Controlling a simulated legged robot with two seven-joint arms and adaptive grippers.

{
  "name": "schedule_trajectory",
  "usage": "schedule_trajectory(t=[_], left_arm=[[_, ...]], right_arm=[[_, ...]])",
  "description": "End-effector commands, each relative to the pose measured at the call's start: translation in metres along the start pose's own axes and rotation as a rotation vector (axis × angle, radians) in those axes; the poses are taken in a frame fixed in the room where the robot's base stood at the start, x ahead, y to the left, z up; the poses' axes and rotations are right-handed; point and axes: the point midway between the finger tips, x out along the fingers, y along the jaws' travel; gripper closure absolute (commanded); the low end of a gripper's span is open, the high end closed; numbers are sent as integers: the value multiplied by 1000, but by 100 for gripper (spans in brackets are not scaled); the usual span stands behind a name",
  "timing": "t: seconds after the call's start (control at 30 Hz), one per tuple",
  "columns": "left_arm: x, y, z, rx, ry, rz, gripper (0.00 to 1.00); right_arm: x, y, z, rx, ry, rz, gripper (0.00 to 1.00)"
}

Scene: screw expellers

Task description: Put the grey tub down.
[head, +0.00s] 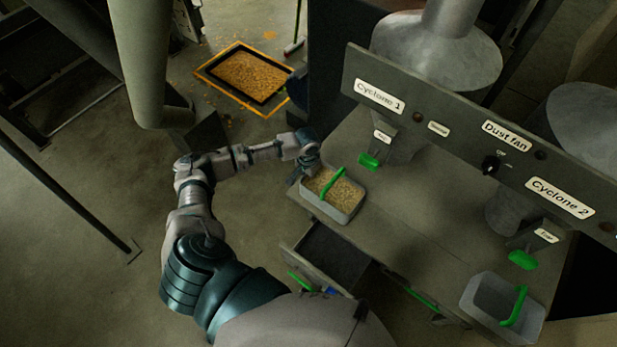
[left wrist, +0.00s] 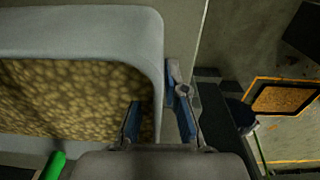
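The grey tub (head: 345,214) is full of tan pellets and has a green handle (head: 333,183) across it. In the head view it is level at the left edge of the grey table; I cannot tell whether its base touches the table. My left gripper (head: 306,166) is at the tub's far-left corner. In the left wrist view the fingers (left wrist: 158,122) straddle the tub wall (left wrist: 157,60), one inside over the pellets and one outside, and look shut on it. My right gripper is out of view.
A second grey tub (head: 477,300), empty, stands at the table's right end. Green trap handles (head: 369,161) (head: 522,260) hang below the labelled panel (head: 440,125). An open drawer (head: 335,253) juts out below. The table middle (head: 420,215) is clear. A pellet tray (head: 248,77) lies on the floor.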

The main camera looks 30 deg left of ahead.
Motion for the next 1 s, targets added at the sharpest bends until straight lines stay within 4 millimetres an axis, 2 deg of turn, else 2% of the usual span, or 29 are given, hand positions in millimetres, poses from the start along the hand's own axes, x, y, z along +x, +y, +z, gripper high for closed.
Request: schedule_trajectory(t=[0.33, 0.47, 0.57, 0.8, 1.0], left_arm=[[-1, 2, 0, 0, 0, -1, 69], [-11, 1, -1, -1, 1, -1, 69], [-28, 1, -1, 0, 3, 0, 69], [-82, 0, -1, 0, 3, 1, 69], [-113, 0, -1, -1, 1, 1, 69]], right_arm=[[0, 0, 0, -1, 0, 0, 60], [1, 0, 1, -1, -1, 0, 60], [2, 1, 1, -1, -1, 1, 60], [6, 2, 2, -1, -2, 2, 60], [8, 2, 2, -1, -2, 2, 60]])
